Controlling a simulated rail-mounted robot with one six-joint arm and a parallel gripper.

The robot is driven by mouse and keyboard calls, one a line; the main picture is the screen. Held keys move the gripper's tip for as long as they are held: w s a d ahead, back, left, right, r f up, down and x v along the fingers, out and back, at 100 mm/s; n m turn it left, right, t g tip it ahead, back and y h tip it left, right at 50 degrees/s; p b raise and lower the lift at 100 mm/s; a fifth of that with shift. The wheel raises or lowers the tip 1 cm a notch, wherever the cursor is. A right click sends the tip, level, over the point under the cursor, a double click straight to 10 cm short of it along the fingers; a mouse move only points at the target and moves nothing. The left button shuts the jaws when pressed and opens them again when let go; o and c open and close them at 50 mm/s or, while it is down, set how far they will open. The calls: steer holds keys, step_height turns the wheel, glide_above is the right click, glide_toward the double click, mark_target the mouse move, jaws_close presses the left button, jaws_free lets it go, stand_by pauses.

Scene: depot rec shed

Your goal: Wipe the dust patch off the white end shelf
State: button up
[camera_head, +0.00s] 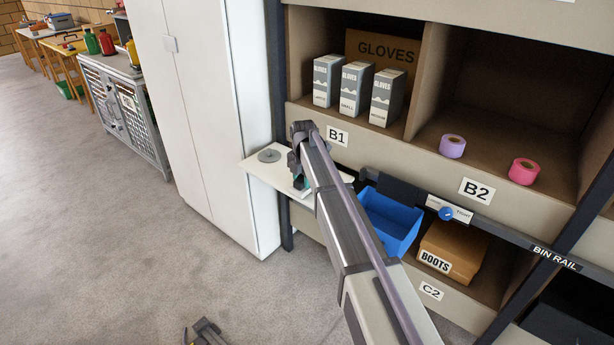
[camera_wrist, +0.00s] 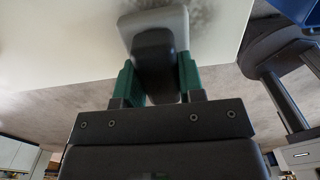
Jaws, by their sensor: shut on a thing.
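The white end shelf (camera_head: 258,170) juts out beside the tall white cabinet, and its pale surface fills the upper left of the wrist view (camera_wrist: 60,40). A dark, speckled dust patch (camera_wrist: 203,10) shows at the top of the wrist view, beside and partly behind the pale pad. My gripper (camera_head: 299,184) is over the shelf. In the wrist view its green fingers (camera_wrist: 160,80) are shut on the dark handle of a wiping block (camera_wrist: 155,50) with a pale grey pad. The pad is at or close to the shelf surface; contact is unclear. My arm hides part of the shelf in the head view.
The blue bin (camera_head: 392,222) hangs to the right. The cabinet (camera_head: 205,110) stands close on the left. Open floor (camera_head: 90,240) lies in front.

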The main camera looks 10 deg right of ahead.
steer(key=shift+s+a, duration=0.35)
steer(key=shift+w+d, duration=0.15)
steer(key=shift+w, duration=0.15)
steer(key=shift+w+d, duration=1.15)
steer(key=shift+d, duration=0.2)
steer(key=shift+w+d, duration=1.15)
steer(key=shift+d, duration=0.15)
steer(key=shift+s+d+f, duration=0.1)
steer(key=shift+s+d, duration=0.05)
steer(key=shift+s, duration=0.15)
steer(key=shift+s+d, duration=0.6)
steer(key=shift+s, duration=0.15)
steer(key=shift+s+a, duration=0.55)
steer(key=shift+s, duration=0.05)
steer(key=shift+s+a, duration=0.95)
steer(key=shift+a, duration=0.2)
steer(key=shift+s+a, duration=0.95)
steer(key=shift+a, duration=0.2)
steer(key=w+d, duration=0.5)
steer(key=shift+d, duration=0.15)
steer(key=shift+w+d+r+p, duration=0.1)
steer(key=shift+d+r+p, duration=0.1)
steer(key=shift+r+p, duration=0.15)
step_height(320, 180, up, 7)
steer(key=p, duration=0.6)
steer(key=shift+p, duration=0.4)
steer(key=shift+f, duration=0.15)
